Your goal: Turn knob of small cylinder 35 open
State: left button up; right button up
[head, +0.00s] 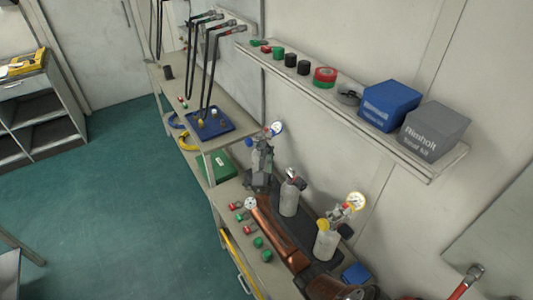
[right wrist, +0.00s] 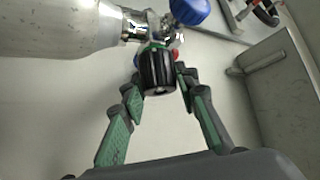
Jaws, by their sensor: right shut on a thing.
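Three small grey cylinders stand in a row on the lower bench: a far one (head: 267,162) with a blue-rimmed gauge, a middle one (head: 289,199), and a near one (head: 326,244) with a yellow part. I cannot read their numbers. My right gripper (head: 259,180) is at the far cylinder, partly hiding it. In the right wrist view, my right gripper (right wrist: 160,82) has its fingertips on either side of a black knob (right wrist: 157,70). The knob sits on the valve of a grey cylinder (right wrist: 65,28), near a blue round part (right wrist: 190,8). My left gripper is not in view.
Loose red and green fittings (head: 259,243) lie along the bench's left edge. A blue tray (head: 222,124) and a green box (head: 217,165) are farther back. A wall shelf (head: 350,108) with blue and grey boxes overhangs on the right. The green floor at left is clear.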

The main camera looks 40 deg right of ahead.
jog(key=shift+f+n+t+b, duration=0.3)
jog(key=shift+n+t, duration=0.2)
jog(key=shift+n, duration=0.1)
jog(key=shift+r, duration=0.15)
jog(key=o, duration=1.1)
jog(key=shift+o, duration=0.2)
jog(key=shift+r, duration=0.1)
jog(key=v, duration=1.2)
